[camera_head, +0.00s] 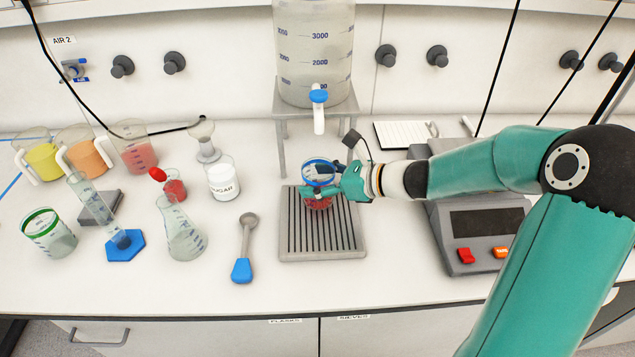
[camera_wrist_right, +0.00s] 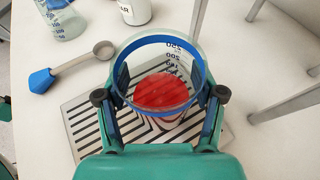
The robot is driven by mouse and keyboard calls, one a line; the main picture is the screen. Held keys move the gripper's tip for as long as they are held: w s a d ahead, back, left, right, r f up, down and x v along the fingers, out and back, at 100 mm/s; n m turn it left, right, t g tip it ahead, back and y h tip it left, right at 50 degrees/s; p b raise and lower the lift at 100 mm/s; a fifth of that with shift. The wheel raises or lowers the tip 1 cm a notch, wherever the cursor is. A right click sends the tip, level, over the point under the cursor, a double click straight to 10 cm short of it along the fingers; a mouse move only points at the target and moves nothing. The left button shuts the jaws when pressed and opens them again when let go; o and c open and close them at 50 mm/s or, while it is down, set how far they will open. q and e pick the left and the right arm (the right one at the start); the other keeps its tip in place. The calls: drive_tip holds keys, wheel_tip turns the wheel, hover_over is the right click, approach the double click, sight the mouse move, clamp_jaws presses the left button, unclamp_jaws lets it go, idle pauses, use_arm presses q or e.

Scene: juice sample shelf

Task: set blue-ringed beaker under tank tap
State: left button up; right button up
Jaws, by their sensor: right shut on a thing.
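The blue-ringed beaker (camera_head: 318,201) holds red liquid and has a blue rim. It is over the ribbed drip tray (camera_head: 287,222) in the head view, and I cannot tell whether it touches the tray. My right gripper (camera_head: 321,190) is shut around the beaker. In the right wrist view the beaker (camera_wrist_right: 160,92) sits between the two fingers (camera_wrist_right: 160,97), looked into from above. The tank (camera_head: 313,60) stands on a grey stand (camera_head: 280,118). Its white tap (camera_head: 319,118) with a blue handle is above and behind the beaker. My left gripper is not in view.
A blue-handled spoon (camera_head: 243,262) lies left of the tray. A sugar jar (camera_head: 222,181), a flask (camera_head: 181,235), a blue-based cylinder (camera_head: 124,243), a green-ringed beaker (camera_head: 49,233) and several jugs stand further left. A grey device (camera_head: 478,228) is at right. The front counter is clear.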

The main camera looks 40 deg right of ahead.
drive_tip(key=shift+f, duration=0.45)
drive_tip(key=o, duration=1.4)
drive_tip(key=shift+f, duration=0.1)
drive_tip(key=shift+s+d+r, duration=0.1)
drive_tip(key=shift+s+r, duration=0.05)
drive_tip(key=shift+r, duration=0.05)
drive_tip(key=v, duration=1.1)
drive_tip(key=shift+s+d, duration=0.1)
drive_tip(key=shift+s, duration=0.2)
